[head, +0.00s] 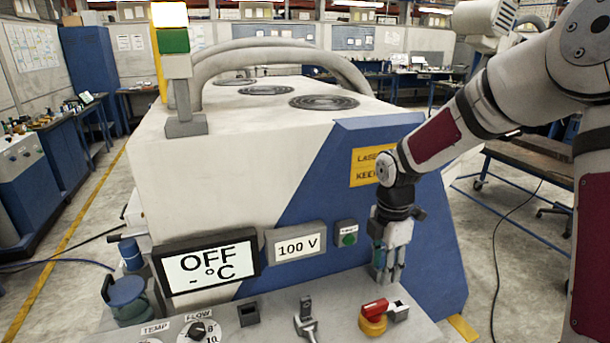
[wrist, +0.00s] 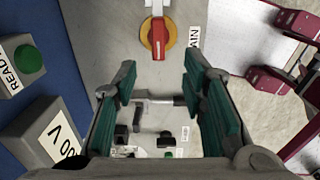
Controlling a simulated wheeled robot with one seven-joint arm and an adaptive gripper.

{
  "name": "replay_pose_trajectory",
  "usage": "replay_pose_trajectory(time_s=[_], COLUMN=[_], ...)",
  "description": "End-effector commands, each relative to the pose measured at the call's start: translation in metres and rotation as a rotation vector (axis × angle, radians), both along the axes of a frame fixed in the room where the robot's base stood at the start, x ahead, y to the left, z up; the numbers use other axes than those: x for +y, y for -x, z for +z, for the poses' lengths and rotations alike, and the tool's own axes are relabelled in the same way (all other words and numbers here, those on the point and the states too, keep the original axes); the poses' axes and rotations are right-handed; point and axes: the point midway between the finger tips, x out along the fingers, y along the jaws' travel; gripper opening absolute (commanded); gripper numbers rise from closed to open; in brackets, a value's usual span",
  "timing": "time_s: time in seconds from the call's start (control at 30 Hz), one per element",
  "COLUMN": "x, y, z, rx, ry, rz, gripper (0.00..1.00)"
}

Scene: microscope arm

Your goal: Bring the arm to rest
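My gripper (head: 387,268) points down over the rear of the control panel (head: 350,312), behind and right of centre. In the wrist view its green-padded fingers (wrist: 160,82) stand wide apart with nothing between them. A red rotary switch on a yellow base (head: 373,318) sits on the panel just in front of the gripper. It also shows in the wrist view (wrist: 158,38), beyond the fingertips, beside a label partly reading "MAIN". The fingers appear clear of the switch; whether they touch the panel, I cannot tell.
The big white and blue machine (head: 240,150) stands behind the panel. Its screen (head: 206,270) reads OFF, another display (head: 297,246) reads 100 V, and a green indicator (head: 348,239) sits beside it. A grey lever (head: 305,320) and FLOW knob (head: 197,330) are left.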

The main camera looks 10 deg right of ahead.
Motion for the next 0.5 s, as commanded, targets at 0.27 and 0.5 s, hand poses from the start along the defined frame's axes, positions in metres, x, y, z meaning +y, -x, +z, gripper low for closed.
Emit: replay_pose_trajectory(time_s=[0.27, 0.5], x=[0.005, 0.013], y=[0.039, 0.088], z=[0.070, 0.126], rx=[-0.104, -0.243], ry=[0.094, 0.079], rz=[-0.368, -0.771], gripper=[0.38, 0.38])
